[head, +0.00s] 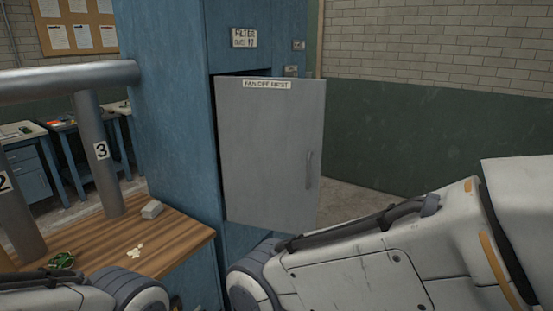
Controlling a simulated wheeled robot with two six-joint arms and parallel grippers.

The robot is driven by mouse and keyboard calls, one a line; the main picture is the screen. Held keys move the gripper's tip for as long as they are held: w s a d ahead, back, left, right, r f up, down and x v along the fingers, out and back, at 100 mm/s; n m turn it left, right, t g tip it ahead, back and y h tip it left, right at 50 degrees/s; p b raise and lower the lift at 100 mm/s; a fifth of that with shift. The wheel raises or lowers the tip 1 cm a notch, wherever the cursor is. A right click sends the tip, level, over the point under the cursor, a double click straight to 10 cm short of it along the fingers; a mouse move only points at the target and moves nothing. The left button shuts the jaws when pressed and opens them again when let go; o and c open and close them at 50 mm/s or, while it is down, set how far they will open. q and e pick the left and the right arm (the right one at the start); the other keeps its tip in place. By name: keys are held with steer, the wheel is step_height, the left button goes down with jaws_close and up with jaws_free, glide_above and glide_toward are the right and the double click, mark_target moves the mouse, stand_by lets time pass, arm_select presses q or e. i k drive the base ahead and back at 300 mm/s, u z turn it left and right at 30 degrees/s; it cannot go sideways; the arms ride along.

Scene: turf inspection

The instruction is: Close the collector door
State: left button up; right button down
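The collector door (268,150) is a flat grey panel on the front of a tall blue cabinet (165,110). It carries a "FAN OFF FIRST" label near its top and a vertical handle (308,169) near its right edge. The door stands ajar: its right edge juts past the cabinet's right side, and a dark gap shows above its top left. The opening behind it is mostly hidden. Parts of both my arms show along the bottom, the right one low in front of the cabinet's base. Neither gripper is in view, and nothing visible touches the door.
A wooden bench top (150,240) stands left of the cabinet, with a small grey block (152,209), pale scraps (135,250) and a green item (61,260). Grey numbered pipes (100,150) rise there. Floor (355,200) shows right of the door, before a brick and green wall.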

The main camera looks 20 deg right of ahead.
mark_target(271, 129)
steer(key=u, duration=0.1)
steer(key=i, duration=0.95)
steer(key=z, duration=0.1)
